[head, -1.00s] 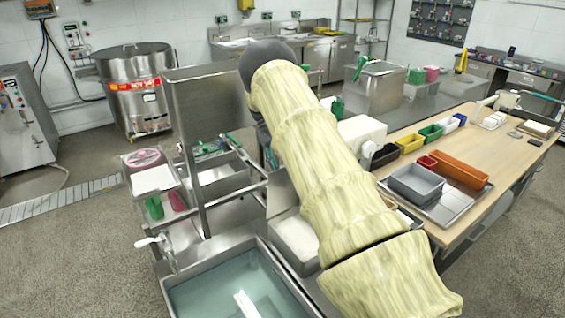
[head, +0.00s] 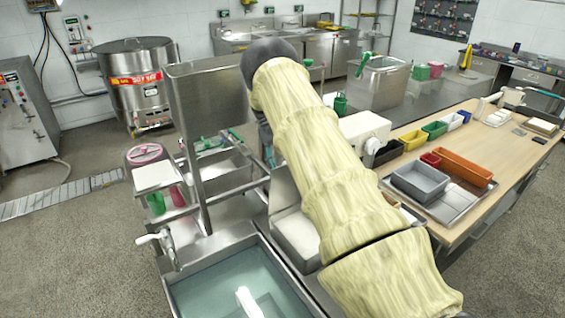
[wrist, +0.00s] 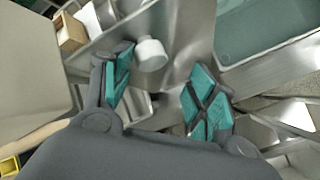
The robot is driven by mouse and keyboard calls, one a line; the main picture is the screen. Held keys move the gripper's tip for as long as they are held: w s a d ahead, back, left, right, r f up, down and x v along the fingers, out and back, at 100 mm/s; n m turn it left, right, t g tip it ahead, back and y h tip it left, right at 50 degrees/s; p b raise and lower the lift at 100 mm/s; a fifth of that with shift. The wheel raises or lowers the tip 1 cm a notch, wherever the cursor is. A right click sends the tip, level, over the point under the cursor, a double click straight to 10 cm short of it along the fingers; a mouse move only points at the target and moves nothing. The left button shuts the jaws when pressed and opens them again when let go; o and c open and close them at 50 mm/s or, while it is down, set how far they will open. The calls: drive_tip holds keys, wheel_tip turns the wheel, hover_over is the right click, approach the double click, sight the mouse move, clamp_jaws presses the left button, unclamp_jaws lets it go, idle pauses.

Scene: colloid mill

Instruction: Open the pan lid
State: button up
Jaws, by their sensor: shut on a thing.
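A large round steel vat (head: 138,90) with a flat lid and a small handle on top stands at the back left in the head view. A steel box pan (head: 297,235) with a raised flap is beside my arm, partly hidden by it. I cannot tell which of these lids is the pan lid. In the wrist view my gripper (wrist: 165,62) has its two teal fingers apart, with a white cylindrical knob (wrist: 151,53) between them. The knob is close against the left finger; its contact with the right finger is not clear. My arm hides the gripper in the head view.
A water-filled sink (head: 235,285) is at the front, with a steel upright panel (head: 205,100) behind it. A wooden table (head: 505,150) with coloured bins (head: 412,140) and a grey tray (head: 420,180) is on the right. Open floor lies at the left.

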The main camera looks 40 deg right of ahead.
drive_tip(key=shift+w, duration=0.15)
drive_tip(key=v, duration=0.7)
drive_tip(key=shift+r, duration=0.2)
drive_tip(key=shift+d, duration=0.1)
idle(0.5)
